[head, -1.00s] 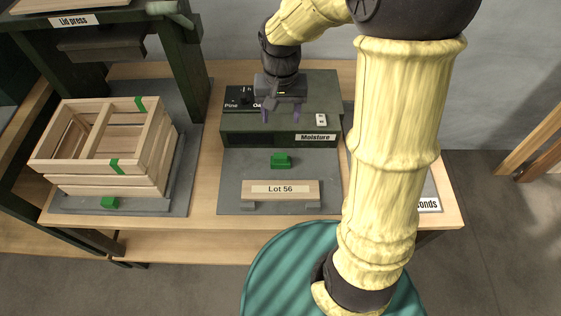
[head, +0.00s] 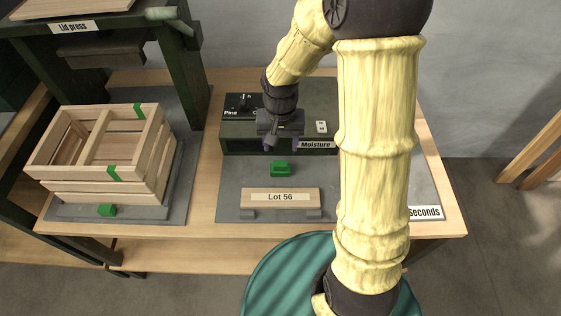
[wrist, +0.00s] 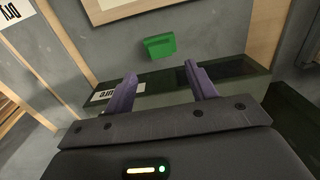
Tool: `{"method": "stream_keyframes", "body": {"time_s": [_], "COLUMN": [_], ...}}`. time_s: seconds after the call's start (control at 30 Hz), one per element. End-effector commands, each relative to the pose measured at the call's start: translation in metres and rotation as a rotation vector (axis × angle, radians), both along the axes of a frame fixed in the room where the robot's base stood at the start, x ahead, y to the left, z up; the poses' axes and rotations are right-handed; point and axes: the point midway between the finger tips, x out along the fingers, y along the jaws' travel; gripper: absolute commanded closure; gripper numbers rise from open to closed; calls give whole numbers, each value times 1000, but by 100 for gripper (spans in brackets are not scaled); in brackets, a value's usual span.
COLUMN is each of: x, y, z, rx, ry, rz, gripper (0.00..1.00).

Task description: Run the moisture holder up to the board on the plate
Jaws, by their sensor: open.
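The moisture holder appears to be the small green block (head: 280,168) on the grey plate (head: 232,190), just in front of the dark green Moisture unit (head: 240,143). The board labelled Lot 56 (head: 280,197) lies nearer the front of the plate on two grey supports, with a gap between it and the green block. My gripper (head: 281,148) is open and empty, above the front of the Moisture unit and behind the block. In the wrist view its purple fingers (wrist: 160,88) are apart, with the green block (wrist: 159,46) beyond them and the board (wrist: 105,6) at the top edge.
A Seconds plate (head: 425,212) lies at right, partly hidden by my arm.

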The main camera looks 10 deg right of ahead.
Motion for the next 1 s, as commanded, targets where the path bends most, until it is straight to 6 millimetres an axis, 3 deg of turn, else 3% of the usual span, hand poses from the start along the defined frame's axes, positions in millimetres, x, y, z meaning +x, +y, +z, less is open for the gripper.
{"method": "stream_keyframes", "body": {"time_s": [0.1,0.4,0.57,0.83,0.87,1.0], "x": [-1,-1,0,0,0,0], "y": [0,0,0,0,0,0], "z": [-24,-73,-85,-86,-86,-86], "rx": [0,-1,0,0,0,0], "ry": [4,3,1,-1,-1,-1], "rz": [1,1,0,0,0,0], "gripper": [44,44,44,44,46,73]}}
